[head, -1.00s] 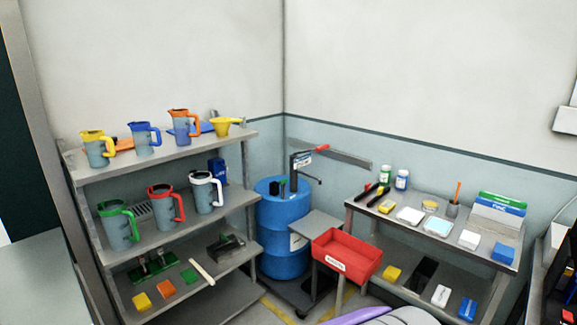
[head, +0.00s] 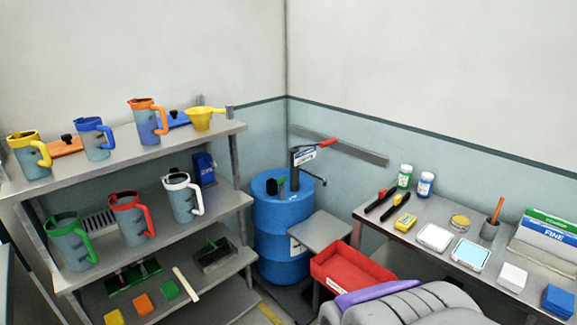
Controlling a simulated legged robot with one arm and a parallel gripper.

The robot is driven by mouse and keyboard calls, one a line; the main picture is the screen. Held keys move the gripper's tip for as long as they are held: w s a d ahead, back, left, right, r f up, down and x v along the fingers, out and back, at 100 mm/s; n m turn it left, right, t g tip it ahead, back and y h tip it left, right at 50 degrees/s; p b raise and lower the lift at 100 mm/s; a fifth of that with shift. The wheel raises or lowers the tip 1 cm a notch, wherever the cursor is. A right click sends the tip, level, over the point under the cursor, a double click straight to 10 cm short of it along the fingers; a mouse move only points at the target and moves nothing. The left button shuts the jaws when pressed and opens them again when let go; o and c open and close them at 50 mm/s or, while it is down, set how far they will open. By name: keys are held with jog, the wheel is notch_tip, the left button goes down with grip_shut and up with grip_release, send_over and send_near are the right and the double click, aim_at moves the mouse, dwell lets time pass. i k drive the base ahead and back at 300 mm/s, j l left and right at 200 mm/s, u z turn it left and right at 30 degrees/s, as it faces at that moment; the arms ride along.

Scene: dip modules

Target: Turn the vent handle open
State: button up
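A blue drum (head: 283,232) stands in the corner between the shelf rack and the right bench. A dark pump (head: 296,170) with a long red-tipped lever (head: 327,142) and a side spout rises from its lid. Left of the pump on the lid are a small upright green-and-dark part (head: 281,183) and a black knob-like part (head: 271,187). Either could be the vent handle; they are too small for me to tell which or how it is turned. My gripper is not in view; only a grey and purple part of my arm shows at the bottom.
The left shelf rack (head: 190,140) holds jugs and a yellow funnel (head: 203,118). The right bench (head: 375,222) holds bottles, scrapers and boxes. Some floor shows by the rack.

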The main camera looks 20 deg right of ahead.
aim_at(280, 182)
jog(key=i+l+z, duration=0.1)
jog(key=i+l, duration=0.5)
jog(key=i, duration=0.15)
jog(key=i+u, duration=0.25)
jog(key=i, duration=1)
